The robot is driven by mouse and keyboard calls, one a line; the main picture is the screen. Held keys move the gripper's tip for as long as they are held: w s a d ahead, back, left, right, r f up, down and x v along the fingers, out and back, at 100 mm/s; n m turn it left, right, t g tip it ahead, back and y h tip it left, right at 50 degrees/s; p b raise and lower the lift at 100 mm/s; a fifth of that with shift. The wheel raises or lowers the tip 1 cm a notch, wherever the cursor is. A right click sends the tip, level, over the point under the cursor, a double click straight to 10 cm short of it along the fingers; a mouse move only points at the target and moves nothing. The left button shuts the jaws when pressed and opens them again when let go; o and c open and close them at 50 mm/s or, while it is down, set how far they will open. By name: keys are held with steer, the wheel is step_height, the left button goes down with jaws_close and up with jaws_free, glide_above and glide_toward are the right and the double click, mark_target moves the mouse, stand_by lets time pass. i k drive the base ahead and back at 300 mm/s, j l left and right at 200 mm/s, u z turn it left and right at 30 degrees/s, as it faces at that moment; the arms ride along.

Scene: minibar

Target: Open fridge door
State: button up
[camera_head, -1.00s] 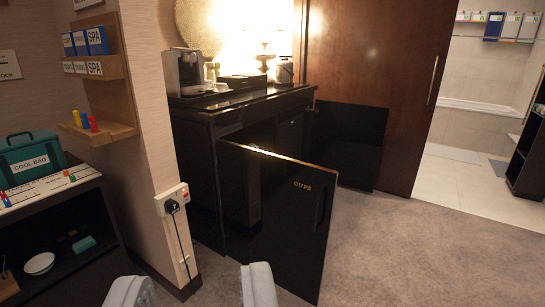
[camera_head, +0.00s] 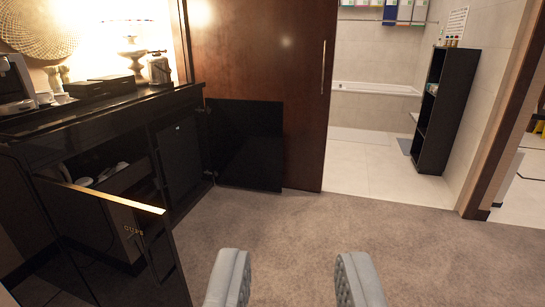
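The black minibar cabinet (camera_head: 95,118) stands at the left. In its right compartment is a dark flat front (camera_head: 183,160) with a small light mark near its top, apparently the fridge door, and it looks shut. A black cabinet door (camera_head: 245,146) stands swung open to the right of that compartment. My gripper (camera_head: 293,270) is open and empty, its two grey fingers wide apart over the carpet. It is in front of and to the right of the cabinet, apart from it.
A brown sliding door (camera_head: 262,60) stands behind. A black shelf (camera_head: 440,110) is at right. The carpet (camera_head: 370,225) is clear.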

mark_target(176, 149)
steer(key=i+l+z, duration=0.15)
steer(key=i, duration=0.35)
steer(key=i+l+z, duration=0.15)
steer(key=i, duration=0.35)
steer(key=i+l+z, duration=0.15)
steer(key=i, duration=0.35)
steer(key=i+j+u, duration=0.1)
steer(key=i+u, duration=0.3)
steer(key=i, duration=0.15)
steer(key=i+u, duration=0.45)
steer(key=i+l+u, duration=0.4)
steer(key=i, duration=0.15)
steer(key=i+j+u, duration=0.15)
steer(key=i+u, duration=0.15)
steer(key=i, duration=0.25)
steer(key=i+u, duration=0.3)
steer(key=i, duration=0.25)
